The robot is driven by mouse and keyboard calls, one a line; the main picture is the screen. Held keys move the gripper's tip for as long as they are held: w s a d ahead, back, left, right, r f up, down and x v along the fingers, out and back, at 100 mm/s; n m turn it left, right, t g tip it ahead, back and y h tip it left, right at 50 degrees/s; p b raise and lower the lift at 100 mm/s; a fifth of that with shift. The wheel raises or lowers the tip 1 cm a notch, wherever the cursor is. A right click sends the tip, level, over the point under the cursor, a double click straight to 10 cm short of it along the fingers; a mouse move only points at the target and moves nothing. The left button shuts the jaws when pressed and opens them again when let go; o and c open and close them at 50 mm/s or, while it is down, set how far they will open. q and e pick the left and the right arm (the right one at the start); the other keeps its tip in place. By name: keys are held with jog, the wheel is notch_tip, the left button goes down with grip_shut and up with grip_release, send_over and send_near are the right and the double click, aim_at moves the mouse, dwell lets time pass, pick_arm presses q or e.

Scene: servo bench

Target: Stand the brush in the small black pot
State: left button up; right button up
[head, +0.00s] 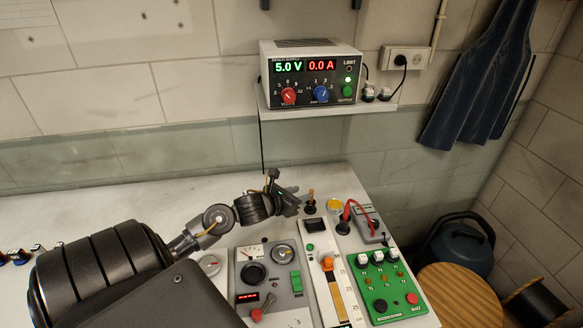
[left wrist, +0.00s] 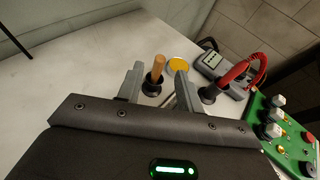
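The brush, with a plain wooden handle (head: 311,195), stands nearly upright in the small black pot (head: 310,209) on the bench. In the left wrist view the handle (left wrist: 157,69) rises from the black pot (left wrist: 151,88); its lower end is hidden inside. My left gripper (head: 292,199) is just left of the brush in the head view. In the left wrist view its two fingers (left wrist: 158,84) are spread apart, with the handle showing between them and a gap on both sides. They hold nothing that I can see. My right gripper is not in view.
A yellow round tin (head: 334,204) and a grey meter (head: 368,222) with a red lead (head: 347,208) are close on the right. Panels with knobs, including a green board (head: 388,287), fill the front. A power supply (head: 310,78) sits on a shelf above. The bench's left is mostly clear.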

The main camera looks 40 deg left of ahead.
pick_arm(q)
jog(key=shift+v, duration=2)
jog(key=shift+w+d, duration=0.1)
